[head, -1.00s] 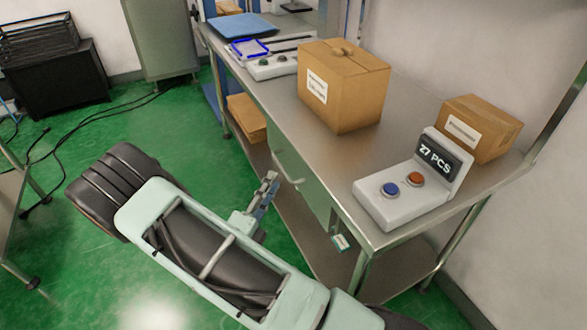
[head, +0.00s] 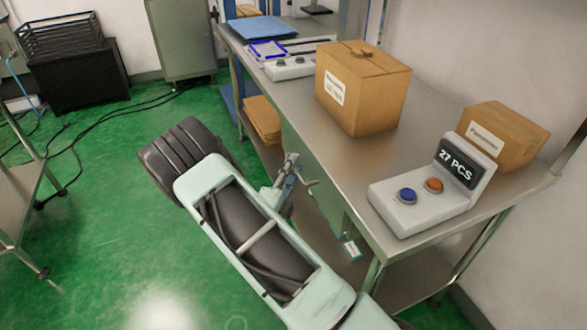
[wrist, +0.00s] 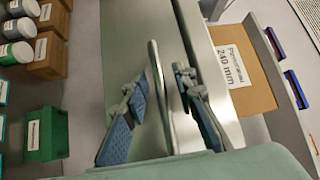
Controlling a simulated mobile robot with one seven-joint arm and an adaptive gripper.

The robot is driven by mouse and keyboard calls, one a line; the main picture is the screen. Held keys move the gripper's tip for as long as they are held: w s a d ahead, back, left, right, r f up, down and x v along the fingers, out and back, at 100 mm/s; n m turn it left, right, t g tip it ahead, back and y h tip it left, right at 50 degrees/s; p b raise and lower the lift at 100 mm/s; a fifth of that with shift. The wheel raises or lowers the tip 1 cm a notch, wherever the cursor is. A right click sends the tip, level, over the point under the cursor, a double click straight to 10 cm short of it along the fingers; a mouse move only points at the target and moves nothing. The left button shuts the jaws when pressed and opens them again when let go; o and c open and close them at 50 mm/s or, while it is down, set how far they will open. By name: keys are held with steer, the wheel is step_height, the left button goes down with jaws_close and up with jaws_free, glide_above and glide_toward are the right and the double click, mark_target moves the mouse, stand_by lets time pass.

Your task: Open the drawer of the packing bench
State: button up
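The packing bench (head: 345,200) has a metal top and a pale green drawer front (wrist: 120,40) under its edge. In the head view the drawer front is largely hidden by my arm, and it looks flush with the bench. A curved metal handle (wrist: 158,75) stands out from the drawer front. My gripper (wrist: 165,112) is open, with one blue-padded finger on each side of the handle. The fingers appear apart from the bar. In the head view my gripper (head: 294,162) is beside the handle (head: 309,183), under the bench edge.
Cardboard boxes (head: 355,100) (head: 505,135) and a counter box with buttons (head: 425,200) stand on the bench top. A small tag (head: 351,247) hangs below its edge. Folded cardboard (head: 262,120) lies on the lower shelf.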

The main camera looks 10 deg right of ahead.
jaws_close()
stand_by(0.5)
steer(key=s+a, duration=0.2)
steer(key=a, duration=1.1)
steer(key=s+a+p, duration=0.1)
steer(key=s+a, duration=0.2)
steer(key=a, duration=1)
steer(key=shift+s+a, duration=0.15)
steer(key=shift+a, duration=0.1)
jaws_free()
